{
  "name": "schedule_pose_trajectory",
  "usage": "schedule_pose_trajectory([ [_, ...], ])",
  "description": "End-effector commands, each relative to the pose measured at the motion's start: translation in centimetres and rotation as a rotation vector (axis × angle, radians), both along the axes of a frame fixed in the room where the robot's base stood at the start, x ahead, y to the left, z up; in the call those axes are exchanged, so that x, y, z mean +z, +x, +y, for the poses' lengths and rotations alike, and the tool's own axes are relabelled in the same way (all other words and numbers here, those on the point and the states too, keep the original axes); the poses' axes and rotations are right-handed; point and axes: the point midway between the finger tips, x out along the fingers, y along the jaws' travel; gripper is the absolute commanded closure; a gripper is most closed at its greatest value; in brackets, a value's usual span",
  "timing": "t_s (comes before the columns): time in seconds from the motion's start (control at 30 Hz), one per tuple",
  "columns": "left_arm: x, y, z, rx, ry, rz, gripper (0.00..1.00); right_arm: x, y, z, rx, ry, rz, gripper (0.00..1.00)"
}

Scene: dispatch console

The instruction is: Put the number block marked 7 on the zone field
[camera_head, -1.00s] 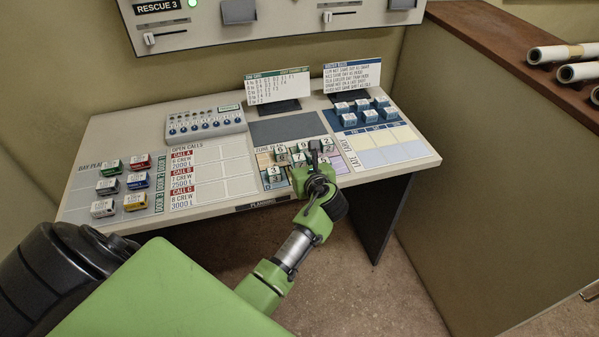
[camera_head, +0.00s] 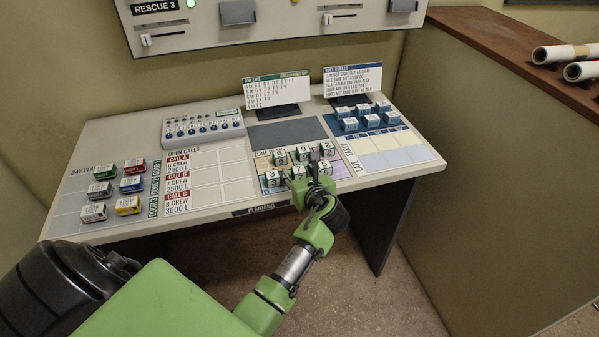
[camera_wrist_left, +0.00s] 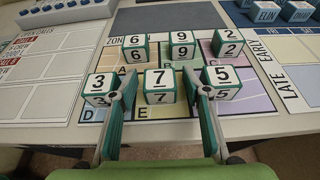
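The number block marked 7 (camera_wrist_left: 160,85) is white on top with a green side. It stands upright in the front row of the coloured zone sheet (camera_wrist_left: 259,98), by the letter E. It also shows in the head view (camera_head: 299,172). Block 3 (camera_wrist_left: 99,88) is on its left and block 5 (camera_wrist_left: 222,82) on its right. My left gripper (camera_wrist_left: 160,98) is open, with one finger on each side of block 7 and visible gaps to it. In the head view it (camera_head: 305,177) reaches the blocks from the front. My right gripper is not in view.
Blocks 6 (camera_wrist_left: 135,48), 9 (camera_wrist_left: 182,45) and 2 (camera_wrist_left: 228,43) stand in a row behind. The fingers are close to blocks 3 and 5. A dark pad (camera_head: 288,131) behind the sheet is bare. Blue-sided name blocks (camera_head: 349,124) stand at the right.

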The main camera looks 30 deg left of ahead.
Motion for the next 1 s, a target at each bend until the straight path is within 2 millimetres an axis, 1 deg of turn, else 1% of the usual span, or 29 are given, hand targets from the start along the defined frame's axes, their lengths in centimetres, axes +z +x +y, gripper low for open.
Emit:
schedule_pose_trajectory([
  [0.2,0.3,0.0,0.0,0.000,-0.001,-0.001,0.56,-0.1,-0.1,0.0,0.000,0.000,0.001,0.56],
  [0.27,0.4,-0.3,-0.4,-0.001,-0.002,0.000,0.56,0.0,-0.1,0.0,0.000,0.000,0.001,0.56],
  [0.37,1.0,-1.2,-1.5,-0.001,-0.002,-0.001,0.56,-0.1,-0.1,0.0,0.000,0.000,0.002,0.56],
  [0.6,3.0,-4.3,-5.2,-0.001,-0.002,-0.001,0.56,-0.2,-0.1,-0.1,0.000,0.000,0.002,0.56],
  [0.7,3.8,-5.5,-6.5,0.000,-0.002,-0.001,0.56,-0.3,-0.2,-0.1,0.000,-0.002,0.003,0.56],
  [0.8,4.3,-6.4,-7.5,-0.001,-0.002,0.000,0.56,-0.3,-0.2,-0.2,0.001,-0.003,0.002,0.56],
  [1.0,4.9,-7.2,-8.4,0.001,-0.001,0.001,0.56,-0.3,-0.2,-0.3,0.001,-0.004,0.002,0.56],
])
